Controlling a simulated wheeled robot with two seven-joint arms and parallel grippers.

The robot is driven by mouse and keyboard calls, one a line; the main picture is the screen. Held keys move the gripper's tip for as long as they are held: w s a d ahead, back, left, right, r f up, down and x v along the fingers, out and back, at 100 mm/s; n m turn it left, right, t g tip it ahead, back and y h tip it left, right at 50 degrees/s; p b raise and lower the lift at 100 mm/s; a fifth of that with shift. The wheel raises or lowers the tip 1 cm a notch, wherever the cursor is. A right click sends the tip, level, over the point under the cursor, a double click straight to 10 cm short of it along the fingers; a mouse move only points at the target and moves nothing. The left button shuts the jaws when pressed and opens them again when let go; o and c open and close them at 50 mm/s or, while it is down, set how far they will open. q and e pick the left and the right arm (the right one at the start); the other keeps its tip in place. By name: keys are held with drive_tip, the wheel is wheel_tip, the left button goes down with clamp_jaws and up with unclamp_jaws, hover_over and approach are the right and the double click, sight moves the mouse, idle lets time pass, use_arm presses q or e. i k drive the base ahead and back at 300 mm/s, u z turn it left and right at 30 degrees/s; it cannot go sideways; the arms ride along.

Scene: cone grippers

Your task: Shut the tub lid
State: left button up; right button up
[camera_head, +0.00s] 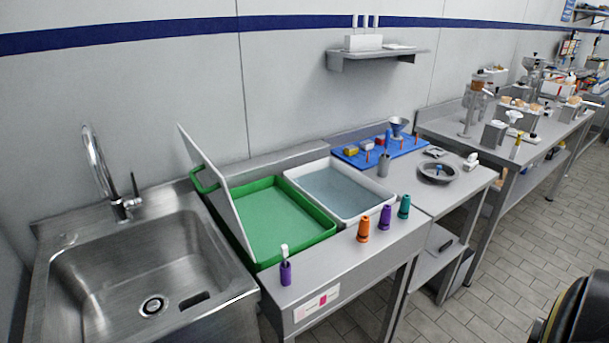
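A green tub (322,229) sits on the steel counter just right of the sink. Its lid (222,190), a pale flat panel, stands open, tilted up along the tub's left side and leaning to the left at the top. A green handle (203,185) shows at the lid's left. The tub's inside is visible and looks like flat green liquid or a bare floor; I cannot tell which. Neither of my grippers is in view.
A steel sink (80,275) with a tall tap (97,165) lies left. A white tub (345,219) stands right of the green one. Purple, orange and teal cone-shaped pieces (363,230) stand along the counter front. A blue mat (350,155) and a grey bowl (437,172) lie farther right.

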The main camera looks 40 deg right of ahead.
sight(213, 183)
drive_tip(key=z, duration=1)
drive_tip(key=i, duration=0.9)
drive_tip(key=u, duration=0.4)
